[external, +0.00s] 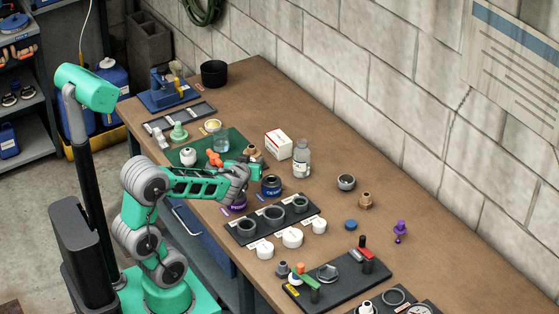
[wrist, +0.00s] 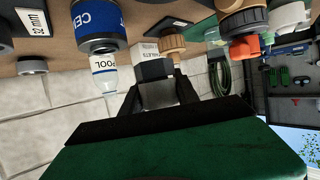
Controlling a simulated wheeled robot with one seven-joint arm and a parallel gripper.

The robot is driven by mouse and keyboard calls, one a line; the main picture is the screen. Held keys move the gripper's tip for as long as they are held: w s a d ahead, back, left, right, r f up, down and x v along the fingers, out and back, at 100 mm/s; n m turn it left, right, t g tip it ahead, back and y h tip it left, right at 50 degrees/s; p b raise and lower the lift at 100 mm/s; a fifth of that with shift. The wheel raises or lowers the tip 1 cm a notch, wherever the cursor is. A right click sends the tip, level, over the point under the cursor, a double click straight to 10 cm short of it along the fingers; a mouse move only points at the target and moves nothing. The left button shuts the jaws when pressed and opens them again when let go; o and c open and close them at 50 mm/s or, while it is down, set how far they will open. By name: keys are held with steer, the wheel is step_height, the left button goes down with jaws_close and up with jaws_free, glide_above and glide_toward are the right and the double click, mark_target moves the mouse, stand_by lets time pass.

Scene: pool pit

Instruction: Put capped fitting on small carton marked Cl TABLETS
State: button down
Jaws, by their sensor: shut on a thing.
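The small carton (external: 279,145) is a white box with a red side, standing at the back of the bench near the wall. My gripper (external: 246,170) is above the bench, left of and nearer than the carton. It is shut on a grey blocky piece with a darker end, seemingly the capped fitting (wrist: 158,93), between the dark fingers. The fitting is hard to make out in the external view. It appears apart from the carton.
A white POOL bottle (external: 302,160) stands right beside the carton. A blue CEMENT tin (external: 271,186) stands in front of it. A brown fitting (wrist: 172,43) and an orange-handled valve (wrist: 244,47) are close by. A black tray (external: 238,235) of rings is nearer.

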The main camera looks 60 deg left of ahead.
steer(key=a+r+n+g+y, duration=0.15)
steer(key=a+r, duration=0.25)
steer(key=a, duration=0.5)
steer(key=w+d+r+m+t+h, duration=0.1)
steer(key=w+r+m+t+h, duration=0.1)
steer(key=w+r, duration=0.5)
steer(key=p, duration=0.3)
glide_above(281, 133)
steer(key=f, duration=0.9)
steer(key=shift+s+f, duration=0.15)
steer(key=shift+s, duration=0.05)
steer(key=shift+w+a+f, duration=0.1)
steer(key=shift+w+f, duration=0.05)
steer(key=shift+f, duration=1.9)
steer(key=c, duration=0.9)
jaws_free()
steer(key=shift+r, duration=0.15)
